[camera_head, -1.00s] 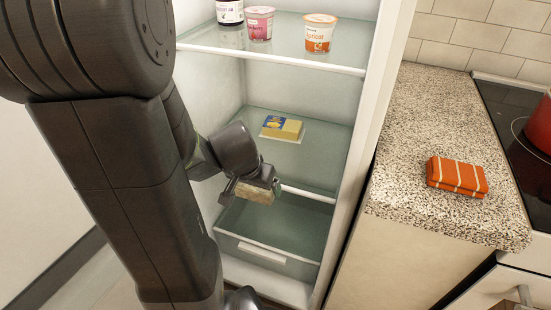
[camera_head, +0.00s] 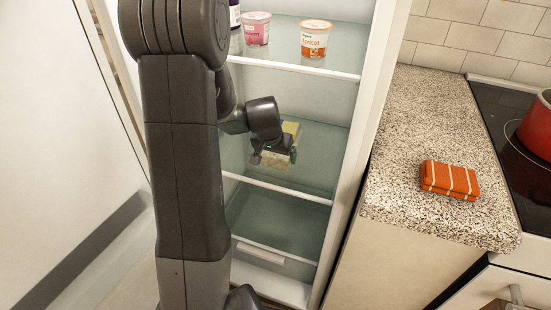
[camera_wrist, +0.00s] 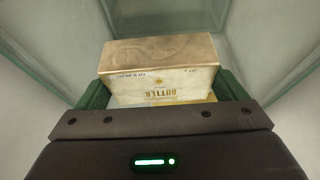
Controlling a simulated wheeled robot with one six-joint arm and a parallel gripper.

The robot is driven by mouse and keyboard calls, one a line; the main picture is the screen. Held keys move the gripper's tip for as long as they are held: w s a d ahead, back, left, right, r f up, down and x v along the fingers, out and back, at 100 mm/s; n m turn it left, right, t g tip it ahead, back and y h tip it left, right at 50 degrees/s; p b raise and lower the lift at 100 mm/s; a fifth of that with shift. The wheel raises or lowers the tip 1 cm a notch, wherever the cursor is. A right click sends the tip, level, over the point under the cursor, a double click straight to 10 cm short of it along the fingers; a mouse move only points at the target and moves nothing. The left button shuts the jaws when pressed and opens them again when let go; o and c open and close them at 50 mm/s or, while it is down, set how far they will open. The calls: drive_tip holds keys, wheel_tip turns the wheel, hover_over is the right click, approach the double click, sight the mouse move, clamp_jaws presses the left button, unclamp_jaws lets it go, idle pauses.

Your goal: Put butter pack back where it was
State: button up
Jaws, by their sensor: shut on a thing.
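My gripper (camera_head: 274,154) is inside the open fridge, above the middle glass shelf (camera_head: 318,165). It is shut on a butter pack (camera_head: 275,161), a pale box with a tan side. In the wrist view the butter pack (camera_wrist: 160,75) sits between the green fingers, its "BUTTER" lettering upside down. Behind the gripper, part of a second, yellow pack (camera_head: 291,128) shows on the shelf; the rest of it is hidden. From these views I cannot tell whether the held pack touches the shelf or the other pack.
The upper shelf (camera_head: 290,65) holds a pink cup (camera_head: 256,30) and an apricot cup (camera_head: 315,40). A clear drawer (camera_head: 275,235) lies below. The fridge's right wall (camera_head: 365,110) is close by. An orange cloth (camera_head: 449,180) and red pot (camera_head: 538,125) are outside.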

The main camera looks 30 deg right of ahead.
sight(274, 154)
drive_tip(key=shift+f, duration=0.85)
drive_tip(key=shift+f, duration=0.1)
drive_tip(key=o, duration=0.9)
drive_tip(key=shift+c, duration=0.2)
drive_tip(key=shift+a+r, duration=0.1)
drive_tip(key=shift+r, duration=0.3)
drive_tip(key=p+v, duration=0.1)
drive_tip(key=v, duration=0.6)
drive_tip(key=shift+f, duration=0.1)
